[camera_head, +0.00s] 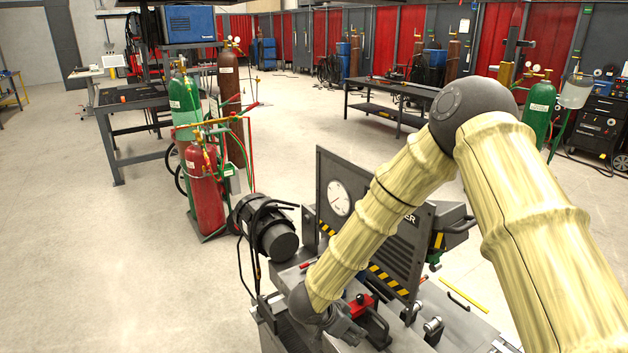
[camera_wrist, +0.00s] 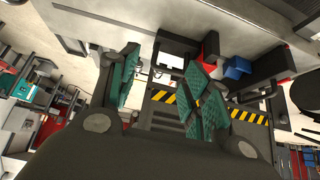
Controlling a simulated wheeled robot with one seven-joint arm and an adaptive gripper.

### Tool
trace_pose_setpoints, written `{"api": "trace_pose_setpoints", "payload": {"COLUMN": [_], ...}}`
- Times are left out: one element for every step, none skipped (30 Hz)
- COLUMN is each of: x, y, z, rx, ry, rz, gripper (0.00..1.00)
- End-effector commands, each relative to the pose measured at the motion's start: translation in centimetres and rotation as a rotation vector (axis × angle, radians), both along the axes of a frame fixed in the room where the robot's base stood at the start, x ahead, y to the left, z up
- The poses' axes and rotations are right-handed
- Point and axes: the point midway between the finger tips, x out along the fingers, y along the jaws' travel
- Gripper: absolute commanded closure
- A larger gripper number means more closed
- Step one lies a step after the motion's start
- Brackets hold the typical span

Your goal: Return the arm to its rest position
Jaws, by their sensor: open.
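My arm, in a pale yellow padded sleeve, comes in from the right in the head view, bends at a dark elbow and reaches down to the left. My gripper (camera_head: 348,328) is low over the bench-like machine (camera_head: 285,278), close to a red part (camera_head: 360,300) on its top. In the wrist view my gripper (camera_wrist: 165,82) shows two teal-padded fingers spread apart, with nothing seen held between them. I cannot tell from these views whether the fingers touch the machine.
An upright panel with a round gauge (camera_head: 338,198) and hazard stripes stands right behind my forearm. A black cylindrical motor (camera_head: 274,236) sits to its left. Gas cylinders (camera_head: 205,192) stand on a cart farther left. Open floor (camera_head: 90,260) lies at the left.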

Motion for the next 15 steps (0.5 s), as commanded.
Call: {"api": "trace_pose_setpoints", "payload": {"x": [-0.2, -0.4, -0.5, -0.7, -0.8, -1.1, -1.2, -1.4, -1.7, -2.0, -2.3, -2.6, -2.9, -3.3, -3.8], "y": [-0.4, -0.6, -0.9, -1.0, -1.3, -1.6, -1.8, -2.0, -2.3, -2.6, -2.9, -3.2, -3.5, -3.8, -4.2], "z": [-0.5, -0.8, -1.2, -1.5, -1.8, -2.2, -2.6, -2.9, -3.4, -3.8, -4.1, -4.7, -5.1, -5.6, -6.3], "rx": [-0.004, -0.006, -0.008, -0.01, -0.011, -0.013, -0.014, -0.015, -0.016, -0.018, -0.02, -0.02, -0.021, -0.02, -0.021], "ry": [0.002, 0.003, 0.003, 0.003, 0.004, 0.005, 0.007, 0.009, 0.01, 0.013, 0.015, 0.018, 0.021, 0.026, 0.034], "rz": [0.013, 0.022, 0.034, 0.044, 0.053, 0.068, 0.079, 0.091, 0.108, 0.12, 0.134, 0.153, 0.168, 0.186, 0.21], "gripper": [0.52, 0.52, 0.52, 0.52, 0.52, 0.52, 0.52, 0.52, 0.52, 0.52, 0.52, 0.52, 0.52, 0.52, 0.52]}}
